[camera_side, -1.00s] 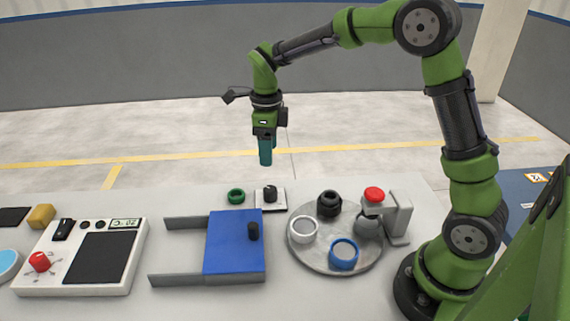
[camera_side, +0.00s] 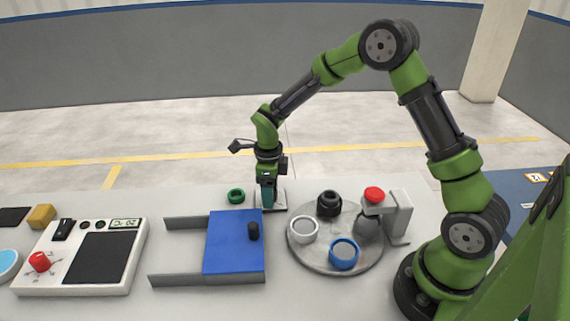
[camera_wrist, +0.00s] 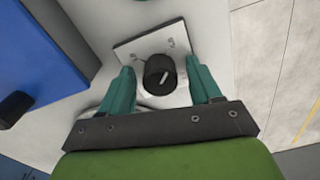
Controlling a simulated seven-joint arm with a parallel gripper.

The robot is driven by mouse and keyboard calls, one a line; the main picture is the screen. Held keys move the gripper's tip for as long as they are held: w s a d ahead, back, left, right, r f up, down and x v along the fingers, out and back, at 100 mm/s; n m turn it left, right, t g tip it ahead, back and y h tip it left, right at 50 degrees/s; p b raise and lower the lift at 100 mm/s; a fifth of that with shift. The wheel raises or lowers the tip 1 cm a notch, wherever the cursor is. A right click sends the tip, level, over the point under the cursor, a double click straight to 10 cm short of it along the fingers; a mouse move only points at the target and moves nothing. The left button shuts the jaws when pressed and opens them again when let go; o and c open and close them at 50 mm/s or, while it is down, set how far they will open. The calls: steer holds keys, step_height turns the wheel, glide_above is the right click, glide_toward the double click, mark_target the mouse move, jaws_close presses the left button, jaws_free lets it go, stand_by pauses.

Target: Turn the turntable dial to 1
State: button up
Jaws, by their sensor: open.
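The turntable dial is a black round knob (camera_wrist: 160,76) with a white pointer line, on a small white plate (camera_wrist: 128,50) with faint markings. My gripper (camera_wrist: 160,82) is open, with one teal finger on each side of the knob in the wrist view. I cannot tell whether the fingers touch it. In the side view my gripper (camera_side: 268,206) is down at the plate (camera_side: 281,199) and hides the knob. The round grey turntable (camera_side: 312,262) is to the right and carries a white ring (camera_side: 303,230), a blue ring (camera_side: 344,254) and a dark fitting (camera_side: 329,204).
A blue sliding panel (camera_side: 232,242) with a black knob stands close to the left of the plate. A green ring (camera_side: 236,196) lies just left of my gripper. A post with a red button (camera_side: 374,194) stands at the turntable's right. A white control box (camera_side: 80,257) is far left.

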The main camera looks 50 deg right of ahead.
steer(key=shift+c, duration=0.4)
steer(key=c, duration=1)
steer(key=shift+o, duration=0.2)
